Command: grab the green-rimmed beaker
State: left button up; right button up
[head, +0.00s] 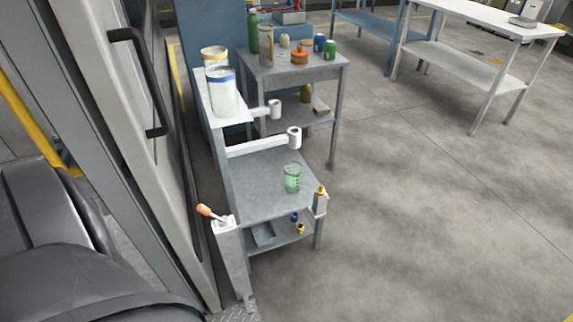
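The green-rimmed beaker (292,179) is a clear, green-tinted cup. It stands upright on the grey middle shelf of a small cart (262,200), near the shelf's right edge. Nothing touches it. Neither of my grippers shows in the head view. Large dark grey rounded parts at the lower left appear to be my own body or arm.
A screwdriver with an orange handle (204,210) stands in a holder at the cart's front left. Two white tubs (222,97) sit on the upper shelf. Open floor (430,220) lies to the right.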

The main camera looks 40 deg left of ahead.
aim_at(292, 170)
jog(key=i+u, duration=0.2)
jog(key=i, duration=0.65)
jog(key=i+l+u, duration=0.15)
jog(key=i, duration=0.65)
jog(key=i+u, duration=0.25)
jog(key=u, duration=0.2)
jog(key=i+l+u, duration=0.15)
jog(key=u, duration=0.25)
jog(key=i+l+u, duration=0.15)
jog(key=u, duration=0.3)
jog(key=i+l+u, duration=0.25)
jog(key=u, duration=0.2)
